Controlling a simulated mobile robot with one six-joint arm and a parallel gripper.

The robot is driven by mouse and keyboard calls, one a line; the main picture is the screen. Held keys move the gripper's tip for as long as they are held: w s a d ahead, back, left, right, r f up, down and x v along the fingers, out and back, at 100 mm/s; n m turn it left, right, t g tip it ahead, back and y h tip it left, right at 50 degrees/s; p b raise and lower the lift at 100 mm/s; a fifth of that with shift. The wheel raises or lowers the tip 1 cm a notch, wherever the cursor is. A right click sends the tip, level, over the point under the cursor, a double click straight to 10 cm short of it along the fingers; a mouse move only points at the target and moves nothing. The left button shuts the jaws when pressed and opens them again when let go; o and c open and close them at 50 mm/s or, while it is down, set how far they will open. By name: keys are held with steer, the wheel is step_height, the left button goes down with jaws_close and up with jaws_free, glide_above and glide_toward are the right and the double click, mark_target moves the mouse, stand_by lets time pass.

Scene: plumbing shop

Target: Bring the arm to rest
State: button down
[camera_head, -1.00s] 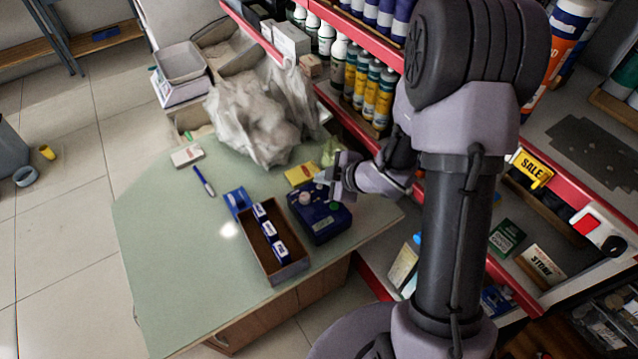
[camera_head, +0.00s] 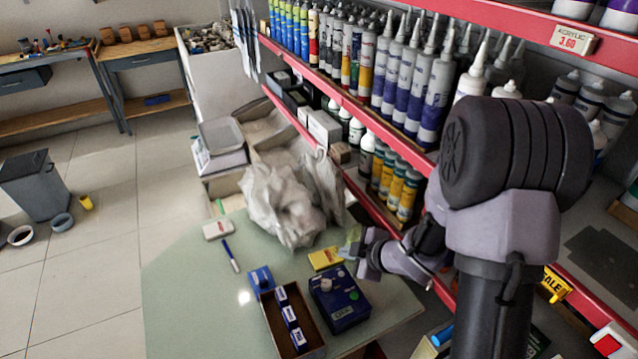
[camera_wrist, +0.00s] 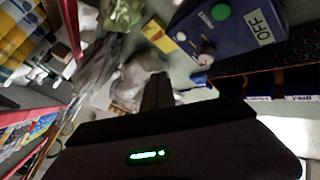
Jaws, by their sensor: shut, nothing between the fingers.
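My gripper (camera_head: 364,254) is at the right side of the green counter (camera_head: 180,290), just above and to the right of a dark blue box (camera_head: 340,300) with a knob and a label that reads OFF in the wrist view. The gripper is shut and holds nothing. The box also shows at the top right of the wrist view (camera_wrist: 232,30). My gripper's dark body fills the lower part of the wrist view. The head view shows my arm folded at the right, in front of the shelves.
Red-edged shelves (camera_head: 345,95) with bottles and tubes stand close behind my arm. On the counter are an open carton (camera_head: 317,349) with small blue boxes, a blue pen (camera_head: 231,256), a yellow packet (camera_head: 325,258) and a crumpled plastic bag (camera_head: 280,205).

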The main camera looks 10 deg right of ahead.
steer(key=s+d+r+m+h, duration=0.2)
steer(key=d+r+m+h, duration=0.15)
steer(key=r, duration=0.35)
steer(key=s+d+r+m+h, duration=0.1)
steer(key=d+r+m+h, duration=0.1)
steer(key=r+m, duration=0.45)
steer(key=s+a+r+m+y, duration=0.1)
steer(key=s+a+r+m, duration=0.2)
steer(key=s, duration=0.4)
steer(key=s+a+r+m+g+y, duration=0.1)
steer(key=s+a+r+m, duration=0.2)
steer(key=s, duration=0.4)
steer(key=s+a+r+m+g+y, duration=0.1)
steer(key=s+a+r+m, duration=0.2)
steer(key=s, duration=0.4)
steer(key=shift+s+a+r, duration=0.15)
steer(key=shift+a+r, duration=0.2)
steer(key=shift+a, duration=0.25)
